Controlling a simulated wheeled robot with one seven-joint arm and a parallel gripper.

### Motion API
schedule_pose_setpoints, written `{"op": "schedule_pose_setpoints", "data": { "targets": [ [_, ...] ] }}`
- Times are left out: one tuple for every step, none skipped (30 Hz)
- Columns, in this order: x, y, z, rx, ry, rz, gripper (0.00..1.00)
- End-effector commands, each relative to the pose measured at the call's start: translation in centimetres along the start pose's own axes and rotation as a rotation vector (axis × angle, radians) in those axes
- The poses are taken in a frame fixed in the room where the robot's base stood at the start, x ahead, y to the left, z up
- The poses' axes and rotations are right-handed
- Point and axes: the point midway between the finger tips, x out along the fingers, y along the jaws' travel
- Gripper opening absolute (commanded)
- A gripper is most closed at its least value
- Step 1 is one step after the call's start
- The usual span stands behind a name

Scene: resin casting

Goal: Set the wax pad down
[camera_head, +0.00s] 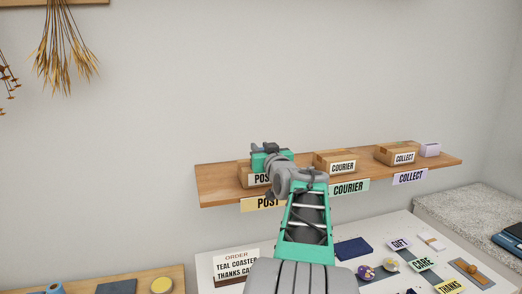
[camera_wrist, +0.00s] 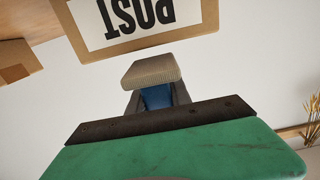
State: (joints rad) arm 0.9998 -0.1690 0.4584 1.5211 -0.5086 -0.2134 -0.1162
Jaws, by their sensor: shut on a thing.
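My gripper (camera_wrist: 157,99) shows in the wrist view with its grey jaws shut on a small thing. A beige, finely ribbed block (camera_wrist: 151,70) sits at the jaw tips, with a blue face below it. I take this to be the wax pad, though its shape is only partly seen. In the head view, my gripper (camera_head: 264,148) is raised at the shelf's left end, in front of the POST box (camera_head: 246,177). It hides part of that box, and the held pad cannot be made out there. The box (camera_wrist: 145,22) appears upside down in the wrist view.
The wooden shelf (camera_head: 215,183) also carries the COURIER box (camera_head: 333,163), the COLLECT box (camera_head: 397,154) and a lilac box (camera_head: 430,150). Below, a white table (camera_head: 325,236) holds a folded navy item (camera_head: 353,248), labels and small pieces. Dried flowers (camera_head: 65,55) hang at left.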

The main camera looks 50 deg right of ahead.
Motion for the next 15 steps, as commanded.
{"op": "schedule_pose_setpoints", "data": {
  "targets": [
    [0.0, 0.0, 0.23, 0.0, 0.001, 0.0, 0.0],
    [0.0, 0.0, 0.28, 0.0, 0.001, 0.0, 0.0],
    [0.0, 0.0, 0.24, 0.0, 0.001, 0.0, 0.0],
    [0.0, 0.0, 0.17, 0.0, 0.001, 0.0, 0.0],
    [0.0, 0.0, 0.13, 0.0, 0.001, 0.0, 0.0],
    [0.0, 0.0, 0.15, 0.0, 0.0, 0.0, 0.27],
    [0.0, 0.0, 0.16, 0.0, 0.0, 0.0, 0.3],
    [0.0, 0.0, 0.16, 0.0, 0.0, 0.0, 0.32],
    [0.0, 0.0, 0.16, 0.0, 0.0, 0.0, 0.35],
    [0.0, 0.0, 0.16, 0.0, 0.0, 0.0, 0.38],
    [0.0, 0.0, 0.16, 0.0, 0.0, 0.0, 0.4],
    [0.0, 0.0, 0.16, 0.0, 0.0, 0.0, 0.44],
    [0.0, 0.0, 0.17, 0.0, 0.0, 0.0, 0.46],
    [0.0, 0.0, 0.17, 0.0, 0.0, 0.0, 0.47],
    [0.0, 0.0, 0.17, 0.0, 0.0, 0.0, 0.47]
  ]
}}
